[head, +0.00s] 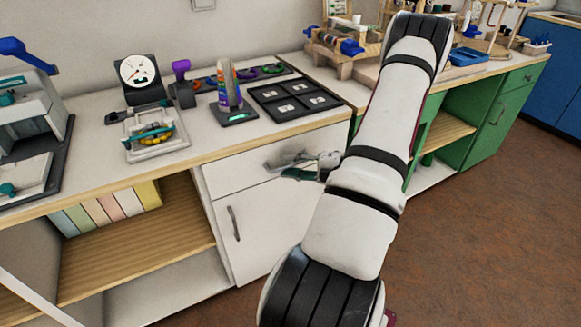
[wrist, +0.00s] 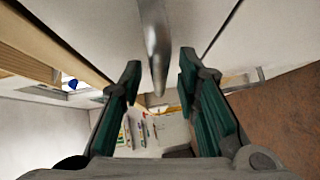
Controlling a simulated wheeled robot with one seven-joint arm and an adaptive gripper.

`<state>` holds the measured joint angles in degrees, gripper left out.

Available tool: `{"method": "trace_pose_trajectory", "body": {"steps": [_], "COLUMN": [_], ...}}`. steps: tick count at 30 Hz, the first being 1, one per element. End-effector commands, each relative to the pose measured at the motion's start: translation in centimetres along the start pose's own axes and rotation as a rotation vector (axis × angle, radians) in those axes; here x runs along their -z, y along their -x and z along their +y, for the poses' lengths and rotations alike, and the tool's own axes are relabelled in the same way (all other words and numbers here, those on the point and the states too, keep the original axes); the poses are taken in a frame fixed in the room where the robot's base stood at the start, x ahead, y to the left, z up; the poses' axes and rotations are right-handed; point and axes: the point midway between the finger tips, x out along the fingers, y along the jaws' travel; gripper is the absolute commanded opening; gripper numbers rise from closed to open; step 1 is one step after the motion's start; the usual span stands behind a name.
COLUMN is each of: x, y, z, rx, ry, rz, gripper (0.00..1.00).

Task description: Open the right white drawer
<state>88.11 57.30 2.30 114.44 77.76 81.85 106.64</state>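The white drawer (head: 231,175) is under the wooden-edged counter top, above a white door; its front looks closed. In the wrist view, a grey metal bar handle (wrist: 153,45) reaches in from the top between the two dark green fingers of my gripper (wrist: 160,76). The fingers are apart, one on each side of the bar, with visible gaps. In the head view the handle is hard to separate from the fingers.
A white door (head: 247,228) with an upright handle is below the drawer. Left of it is an open shelf (head: 140,250) with several binders. A black tray (head: 294,101) and small devices stand on the counter. A green cabinet (head: 490,125) is right; brown floor (head: 480,240) is clear.

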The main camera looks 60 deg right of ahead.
Motion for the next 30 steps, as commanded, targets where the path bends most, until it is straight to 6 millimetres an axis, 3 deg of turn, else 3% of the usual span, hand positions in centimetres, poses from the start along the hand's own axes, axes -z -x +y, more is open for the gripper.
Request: {"method": "trace_pose_trajectory", "body": {"steps": [8,12,13,23,30], "x": [0.0,0.0,0.0,0.2,2.0], "y": [-0.2,-0.2,-0.2,0.0,2.0], "z": [0.0,0.0,0.0,0.0,-0.4], "rx": [0.000,0.000,0.000,0.000,0.001], "ry": [0.001,0.001,0.001,-0.001,-0.005], "rz": [0.000,0.000,0.000,0.000,-0.002], "gripper": [0.30,0.03,0.00,0.00,0.00]}}
